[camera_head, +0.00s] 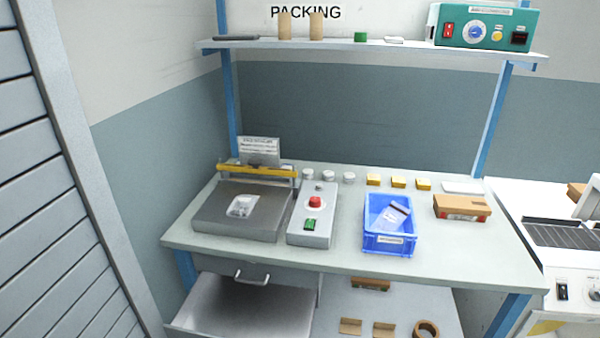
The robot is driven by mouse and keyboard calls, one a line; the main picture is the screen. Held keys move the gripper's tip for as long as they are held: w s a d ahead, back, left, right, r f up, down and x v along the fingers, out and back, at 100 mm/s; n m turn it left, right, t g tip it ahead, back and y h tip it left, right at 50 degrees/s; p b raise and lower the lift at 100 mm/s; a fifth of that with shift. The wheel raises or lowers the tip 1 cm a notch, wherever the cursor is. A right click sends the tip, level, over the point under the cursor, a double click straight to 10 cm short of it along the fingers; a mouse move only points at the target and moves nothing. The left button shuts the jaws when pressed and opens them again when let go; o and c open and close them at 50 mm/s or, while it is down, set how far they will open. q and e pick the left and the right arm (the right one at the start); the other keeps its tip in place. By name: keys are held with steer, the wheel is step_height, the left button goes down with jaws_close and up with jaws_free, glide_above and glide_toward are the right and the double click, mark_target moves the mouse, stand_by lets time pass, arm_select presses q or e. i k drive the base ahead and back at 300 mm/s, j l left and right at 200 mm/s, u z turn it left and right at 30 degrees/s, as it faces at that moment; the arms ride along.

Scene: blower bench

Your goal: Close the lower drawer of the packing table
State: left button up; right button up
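The packing table (345,260) stands ahead with a pale grey top and blue legs. Under its left side, a closed upper drawer with a curved metal handle (252,276) sits just below the tabletop. Below it, the lower drawer (240,307) is pulled out toward me. Its pale interior looks empty where it shows. The near part of the lower drawer is cut off by the bottom of the picture, so I cannot see its handle. Neither of my grippers is in view.
On the tabletop are a sealer (240,214), a control box (313,228), a blue bin (388,246) and a cardboard box (461,207). A lower shelf (345,301) holds brown parts right of the drawer. A slatted grey shutter (45,190) stands at left.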

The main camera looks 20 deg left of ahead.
mark_target(216, 305)
steer(key=u, duration=1.3)
